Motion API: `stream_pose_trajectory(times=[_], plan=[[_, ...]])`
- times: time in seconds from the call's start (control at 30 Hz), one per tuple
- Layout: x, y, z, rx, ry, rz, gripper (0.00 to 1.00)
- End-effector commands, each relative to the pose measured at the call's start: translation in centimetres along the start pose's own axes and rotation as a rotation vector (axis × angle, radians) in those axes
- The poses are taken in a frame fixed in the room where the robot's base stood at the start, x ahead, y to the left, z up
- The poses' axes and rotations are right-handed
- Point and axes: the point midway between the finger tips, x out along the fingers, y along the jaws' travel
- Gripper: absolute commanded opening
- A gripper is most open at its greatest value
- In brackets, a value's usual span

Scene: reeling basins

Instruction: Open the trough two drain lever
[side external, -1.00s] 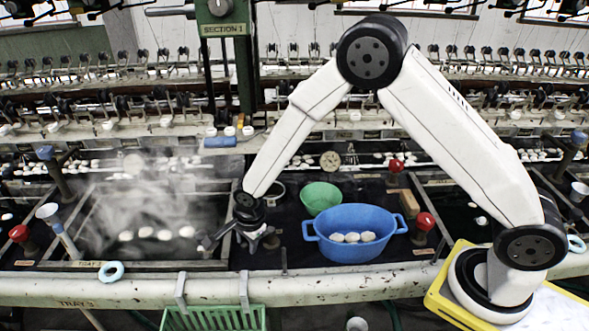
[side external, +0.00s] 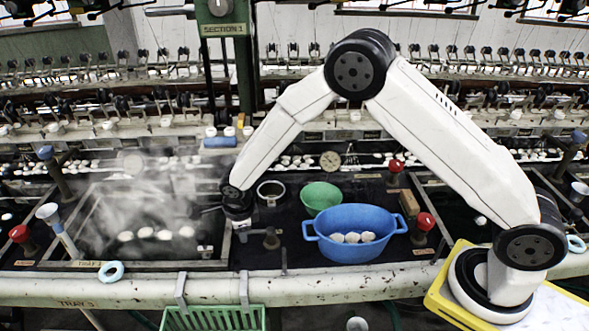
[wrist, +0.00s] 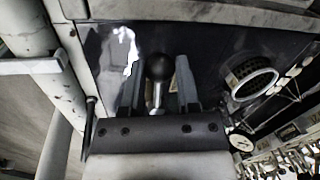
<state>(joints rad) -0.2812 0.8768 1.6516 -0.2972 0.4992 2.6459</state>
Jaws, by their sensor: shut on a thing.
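The drain lever shows in the wrist view as a dark ball knob (wrist: 157,66) on a shiny stem, between the two fingers of my gripper (wrist: 158,82). My gripper is shut on this lever. In the side view, my gripper (side external: 240,230) is low at the right edge of the steaming trough (side external: 226,262), beside a brown pivot body (side external: 271,240) to its right. The lever's knob is hidden by my gripper there. The trough holds several white cocoons (side external: 162,234).
A blue tub (side external: 350,250) with cocoons and a green bowl (side external: 320,196) stand to the right. A round dark-centred cup (side external: 270,190) is close behind my gripper. A pale blue ring (side external: 111,272) lies at the front left.

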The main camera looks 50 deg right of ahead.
Motion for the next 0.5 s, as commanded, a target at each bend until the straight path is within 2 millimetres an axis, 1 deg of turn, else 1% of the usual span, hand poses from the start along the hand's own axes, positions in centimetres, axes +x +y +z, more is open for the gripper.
stream_pose_trajectory(times=[0.43, 0.47, 0.5], plan=[[-0.07, -0.24, 0.03, 0.014, 0.001, -0.003, 0.00], [-0.07, -0.24, 0.03, 0.014, 0.001, -0.003, 0.47], [-0.07, -0.24, 0.03, 0.014, 0.001, -0.003, 0.59]])
